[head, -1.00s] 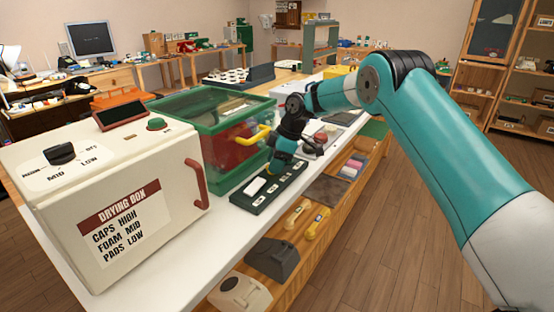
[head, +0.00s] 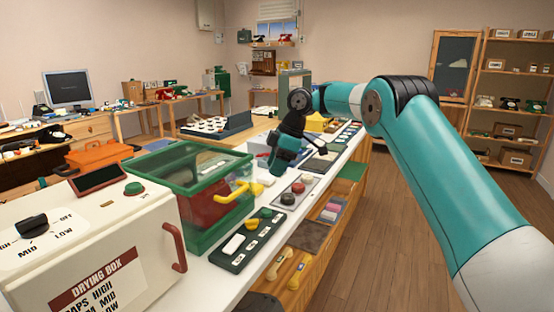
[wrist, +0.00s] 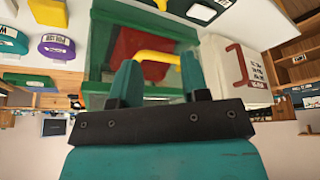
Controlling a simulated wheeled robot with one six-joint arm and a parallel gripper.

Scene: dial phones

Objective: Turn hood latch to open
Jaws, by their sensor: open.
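The clear hood box with a green frame (head: 162,160) stands on the white counter. A dark red thing sits inside it. A yellow bent handle (head: 238,191), which may be the hood latch, is on its right-hand face. My gripper (head: 276,170) is in the air to the right of and beyond the handle, apart from it. In the wrist view, turned over, my open gripper (wrist: 158,78) has the yellow handle (wrist: 157,57) between its fingers in the picture, at some distance. Nothing is held.
The white drying box (head: 110,240) with a red handle stands at front left. A dark green tray (head: 228,263) with caps lies before the hood box. A panel with round buttons (head: 308,178) lies farther along the counter. Open wooden floor (head: 370,220) is at right.

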